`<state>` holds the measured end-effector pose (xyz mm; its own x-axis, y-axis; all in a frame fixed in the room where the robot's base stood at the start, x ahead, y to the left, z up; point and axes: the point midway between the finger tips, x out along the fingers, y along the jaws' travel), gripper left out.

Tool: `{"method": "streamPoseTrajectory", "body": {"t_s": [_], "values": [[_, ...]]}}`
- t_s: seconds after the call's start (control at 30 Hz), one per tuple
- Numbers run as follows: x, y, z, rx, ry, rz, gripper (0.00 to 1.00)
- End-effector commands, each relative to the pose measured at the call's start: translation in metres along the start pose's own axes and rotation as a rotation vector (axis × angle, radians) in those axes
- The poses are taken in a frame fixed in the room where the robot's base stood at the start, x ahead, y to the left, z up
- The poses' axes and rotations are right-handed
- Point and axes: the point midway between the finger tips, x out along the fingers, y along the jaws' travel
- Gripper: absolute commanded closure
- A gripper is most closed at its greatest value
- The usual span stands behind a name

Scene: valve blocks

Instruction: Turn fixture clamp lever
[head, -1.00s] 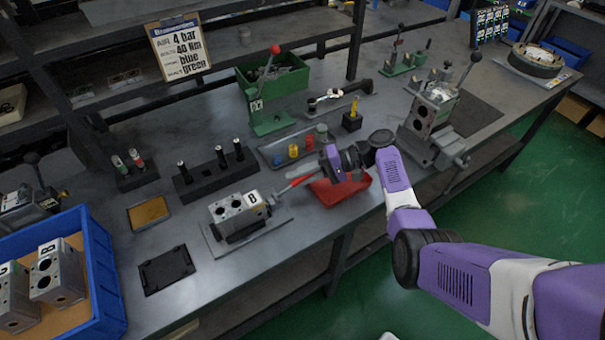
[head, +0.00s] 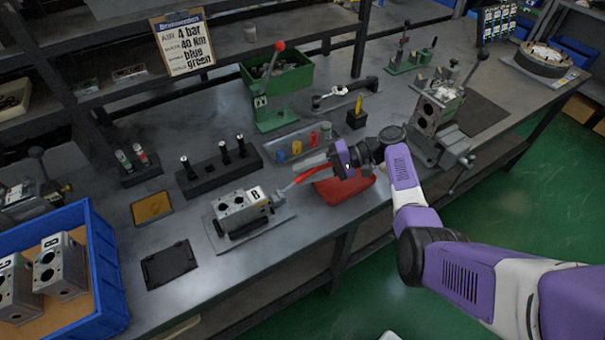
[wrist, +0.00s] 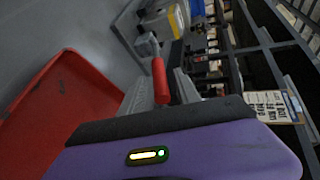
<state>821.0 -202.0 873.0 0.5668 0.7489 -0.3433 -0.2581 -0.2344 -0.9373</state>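The fixture clamp lever has a red handle (head: 300,176) that points to the right from the metal block marked B (head: 237,209) in its fixture. In the wrist view the red handle (wrist: 160,80) lies between my two grey fingers. My gripper (head: 315,160) is at the handle's outer end, and in the head view a grey finger shows just above and behind it. My gripper (wrist: 167,85) looks open, with a finger on each side of the handle; any contact is hard to see. The clamp's joint at the block is small and partly hidden.
A red bin (head: 345,190) lies just under my gripper. A tray with coloured pieces (head: 296,147) is behind it, and a black rack with pins (head: 220,172) is to the left. A vise-like fixture (head: 440,110) stands at the right.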

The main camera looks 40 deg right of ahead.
Motion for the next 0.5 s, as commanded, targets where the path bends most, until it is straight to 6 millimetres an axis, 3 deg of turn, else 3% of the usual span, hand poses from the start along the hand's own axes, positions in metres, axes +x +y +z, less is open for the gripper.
{"method": "streamPoseTrajectory", "body": {"t_s": [0.3,0.5], "values": [[-0.051,0.002,-0.001,-0.001,0.004,0.0,0.61],[-0.064,0.001,-0.001,0.001,0.002,0.001,0.61]]}}
